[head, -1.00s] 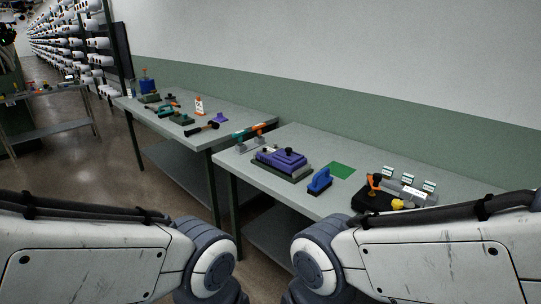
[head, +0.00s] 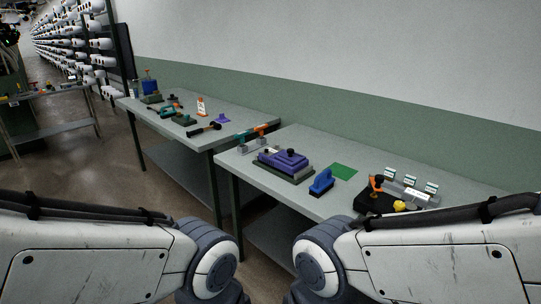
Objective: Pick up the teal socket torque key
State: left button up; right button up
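At the back left corner of the nearer table, a small grey stand (head: 251,147) carries a teal-handled tool (head: 243,135) and an orange-handled tool (head: 262,129). The teal one looks like the torque key, but it is too small to be sure. Another teal tool (head: 167,110) lies on the farther table at left. Both my arms show only as thick links along the bottom of the view. Neither of my grippers is in view, and nothing in the picture touches the teal tools.
The nearer table (head: 240,172) also holds a purple block on a dark base (head: 284,161), a blue-handled brush-like tool (head: 321,182), a green mat (head: 344,172) and a dark fixture (head: 376,202). The farther table (head: 254,122) bears several tools. A narrow gap separates the tables.

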aim_at(241, 135)
jog(key=u, duration=0.65)
jog(key=i, duration=1.2)
jog(key=u, duration=0.4)
jog(key=i, duration=0.7)
jog(key=z, duration=1.05)
jog(key=i, duration=0.85)
jog(key=z, duration=0.85)
